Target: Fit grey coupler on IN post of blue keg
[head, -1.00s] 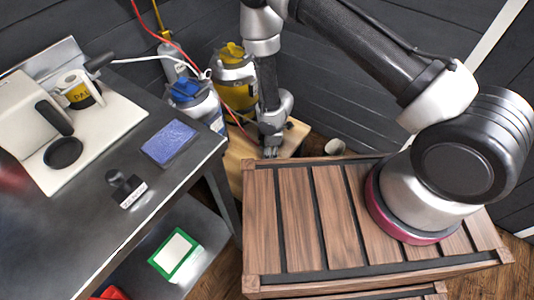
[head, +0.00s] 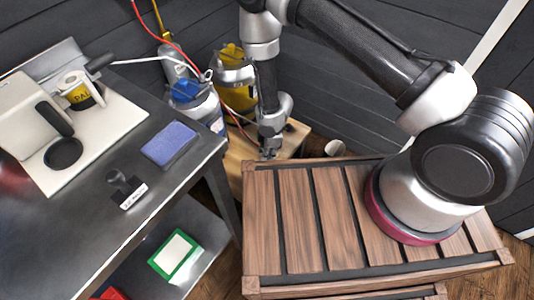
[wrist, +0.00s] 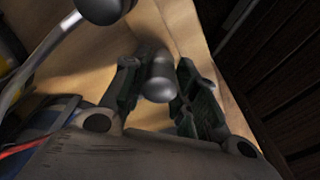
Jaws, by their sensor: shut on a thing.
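The blue keg (head: 198,103), pale with a blue top, stands beyond the table's far right corner. Its IN post cannot be made out. My gripper (head: 268,154) points down to the right of the blue keg, over a wooden surface and apart from the keg. In the wrist view my gripper (wrist: 158,95) is shut on the grey coupler (wrist: 157,80), a smooth rounded grey piece between the two dark fingers. The coupler is too small to tell in the head view.
A yellow-topped keg (head: 235,80) stands behind the blue one. Red and white hoses run around both. A dark rounded piece (wrist: 103,8) on a pale hose shows in the wrist view. The metal table (head: 95,215) is at left, the slatted crate (head: 335,220) in front.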

